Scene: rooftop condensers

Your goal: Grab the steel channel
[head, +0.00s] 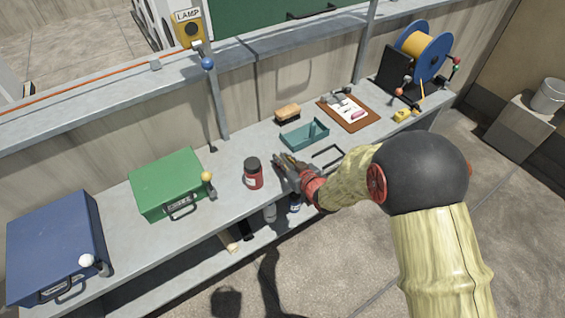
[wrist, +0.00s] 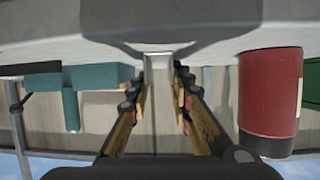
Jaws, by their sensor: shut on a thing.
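The steel channel (wrist: 158,68) is a pale grey metal piece. In the wrist view it stands between the fingertips of my gripper (wrist: 158,92), over the grey bench surface. My gripper (head: 286,164) is low over the middle of the bench in the head view, just right of a red jar. It is shut on the channel, with a finger on each side. In the head view the channel is hard to tell apart from the fingers. Whether it still touches the bench is unclear.
The red jar (head: 253,178) with a black lid stands close left of my gripper. A teal tray (head: 304,140), a brush (head: 288,112) and a clipboard (head: 360,122) lie behind and right. Green (head: 166,178) and blue (head: 55,240) cases are left; a cable reel (head: 438,62) is far right.

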